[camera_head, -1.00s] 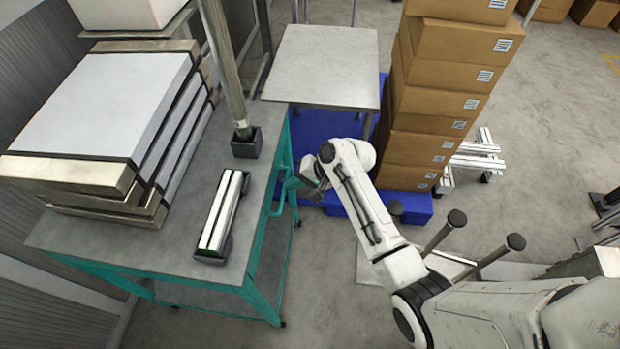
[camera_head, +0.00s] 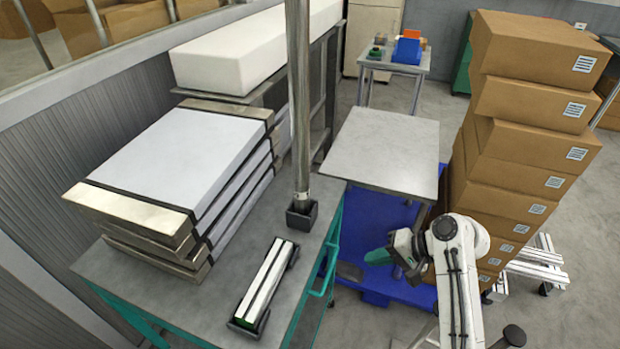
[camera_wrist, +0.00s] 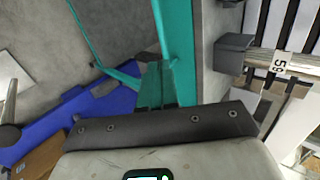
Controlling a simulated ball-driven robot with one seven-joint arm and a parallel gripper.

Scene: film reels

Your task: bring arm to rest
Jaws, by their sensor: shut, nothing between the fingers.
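My gripper (camera_head: 378,257) is at the right of the head view, beyond the bench's right edge and apart from it. Its teal fingers are together and hold nothing. My white arm comes up from the bottom edge, with its elbow beside the stacked boxes. In the wrist view the fingers (camera_wrist: 155,86) show pressed together, pointing away from the camera. The bench's teal frame (camera_wrist: 178,38) shows behind and to the right of them.
The grey bench (camera_head: 225,290) carries stacked white slabs (camera_head: 180,150), a post and a narrow silver bar (camera_head: 262,285). A grey-topped table (camera_head: 385,150) stands beyond my gripper. A tall stack of cardboard boxes (camera_head: 535,100) rises close to my arm. Blue platform (camera_head: 375,285) lies below.

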